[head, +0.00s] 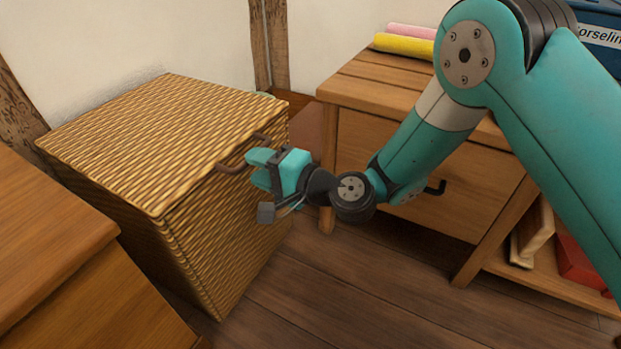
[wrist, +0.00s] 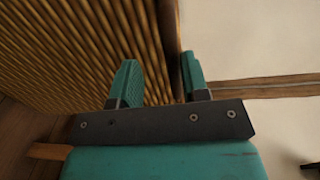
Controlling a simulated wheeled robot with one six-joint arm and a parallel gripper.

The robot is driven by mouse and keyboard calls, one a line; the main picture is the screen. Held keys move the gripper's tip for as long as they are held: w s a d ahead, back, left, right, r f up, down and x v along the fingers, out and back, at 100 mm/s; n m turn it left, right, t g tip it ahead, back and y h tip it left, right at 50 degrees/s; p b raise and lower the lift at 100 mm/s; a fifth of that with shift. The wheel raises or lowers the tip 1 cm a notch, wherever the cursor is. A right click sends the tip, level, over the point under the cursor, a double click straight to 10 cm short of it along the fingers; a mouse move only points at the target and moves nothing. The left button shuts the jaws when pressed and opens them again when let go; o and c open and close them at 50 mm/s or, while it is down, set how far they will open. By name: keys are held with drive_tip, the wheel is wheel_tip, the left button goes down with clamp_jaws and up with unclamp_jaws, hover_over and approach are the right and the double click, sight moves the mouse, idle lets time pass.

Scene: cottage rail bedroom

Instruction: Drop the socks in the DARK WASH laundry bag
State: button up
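A woven wicker hamper (head: 150,130) with a shut lid stands at left centre in the head view, with a curved brown handle (head: 230,166) at the lid's front edge. My gripper (head: 260,170) is at the hamper's front right, close to the handle; contact cannot be told. In the wrist view my gripper (wrist: 160,80) has its two teal fingers apart with nothing seen held between them. The wicker weave (wrist: 70,50) and a brown edge (wrist: 168,40) lie beyond the fingers. No socks and no labelled laundry bag show in either view.
A wooden cabinet (head: 360,85) stands at right, with yellow (head: 403,46) and pink (head: 410,31) rolls on top and a blue labelled box (head: 600,30). A red object (head: 580,262) lies on its lower shelf. Wooden furniture (head: 50,250) borders the left. Floor (head: 370,290) is clear between.

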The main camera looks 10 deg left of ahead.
drive_tip(key=b+v, duration=1.3)
drive_tip(key=v, duration=0.4)
drive_tip(key=shift+d+r, duration=0.15)
drive_tip(key=shift+d, duration=0.05)
drive_tip(key=s+r+n+g+h+p, duration=0.2)
drive_tip(key=s+r+n+g+p, duration=0.15)
drive_tip(key=r+p, duration=0.35)
drive_tip(key=s+r+n+g+h+p, duration=0.25)
drive_tip(key=s+r+n+p, duration=0.25)
drive_tip(key=r+p, duration=0.25)
drive_tip(key=s+d+r+n+h+p, duration=0.1)
drive_tip(key=s+d+r+h+p, duration=0.25)
drive_tip(key=d+r+p, duration=0.4)
drive_tip(key=s+d+r+n+h+p, duration=0.2)
drive_tip(key=d+r+h+p, duration=0.2)
drive_tip(key=d+r+p, duration=0.35)
wheel_tip(320, 180, up, 36)
drive_tip(key=a+p, duration=0.2)
drive_tip(key=p, duration=3.6)
drive_tip(key=shift+s+r+g, duration=0.2)
drive_tip(key=shift+g, duration=0.1)
